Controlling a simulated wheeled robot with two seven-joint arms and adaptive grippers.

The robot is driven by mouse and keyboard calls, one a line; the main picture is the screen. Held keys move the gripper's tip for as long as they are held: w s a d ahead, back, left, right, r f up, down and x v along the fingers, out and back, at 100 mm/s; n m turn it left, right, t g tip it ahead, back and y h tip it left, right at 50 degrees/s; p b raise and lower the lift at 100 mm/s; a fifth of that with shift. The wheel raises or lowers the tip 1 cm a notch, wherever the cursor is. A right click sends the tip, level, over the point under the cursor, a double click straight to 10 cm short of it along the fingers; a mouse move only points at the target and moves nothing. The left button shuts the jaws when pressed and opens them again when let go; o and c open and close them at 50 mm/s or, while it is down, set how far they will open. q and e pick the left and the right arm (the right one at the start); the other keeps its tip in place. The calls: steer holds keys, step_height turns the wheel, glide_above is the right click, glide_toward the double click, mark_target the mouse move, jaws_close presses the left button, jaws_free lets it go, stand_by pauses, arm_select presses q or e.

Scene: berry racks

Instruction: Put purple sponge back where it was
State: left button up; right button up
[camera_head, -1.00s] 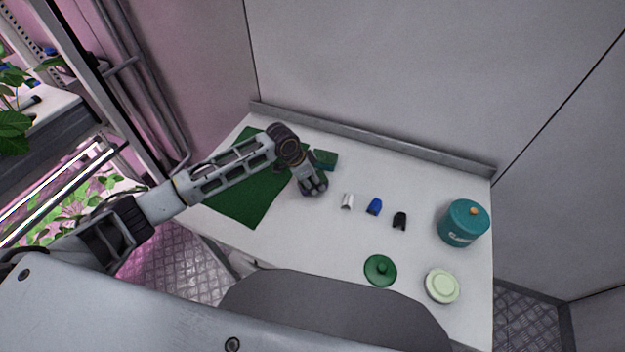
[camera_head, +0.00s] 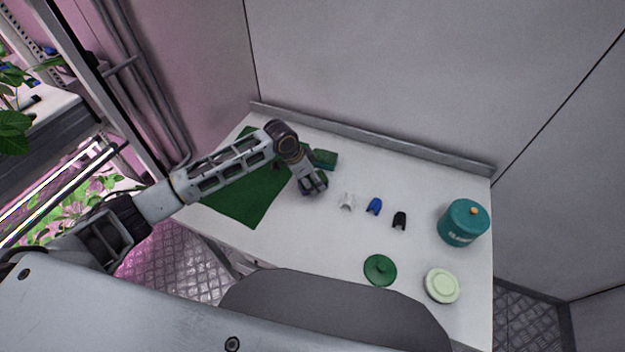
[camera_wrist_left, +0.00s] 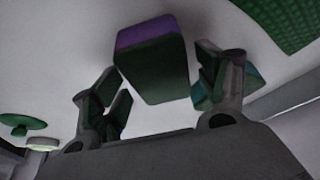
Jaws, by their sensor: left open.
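The purple sponge (camera_wrist_left: 148,32) shows in the wrist view as a block with a purple strip and a large dark green face. It lies on the white table between the spread fingers of my left gripper (camera_wrist_left: 160,88), with a gap visible on at least the left side. In the head view my left gripper (camera_head: 314,184) points down at the table beside the right edge of the green mat (camera_head: 248,203) and mostly hides the sponge. A second, green sponge (camera_head: 325,159) lies just behind the gripper. My right gripper is not in view.
White, blue (camera_head: 374,206) and black (camera_head: 399,221) small clips lie in a row right of the gripper. A teal canister (camera_head: 463,223), a green lid (camera_head: 380,270) and a pale round lid (camera_head: 442,286) stand farther right. A raised ledge (camera_head: 370,139) borders the table's back.

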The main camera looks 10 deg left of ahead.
arm_select(q)
steer(key=v, duration=0.9)
steer(key=shift+a+r, duration=0.1)
steer(key=shift+r, duration=0.05)
steer(key=shift+v, duration=0.8)
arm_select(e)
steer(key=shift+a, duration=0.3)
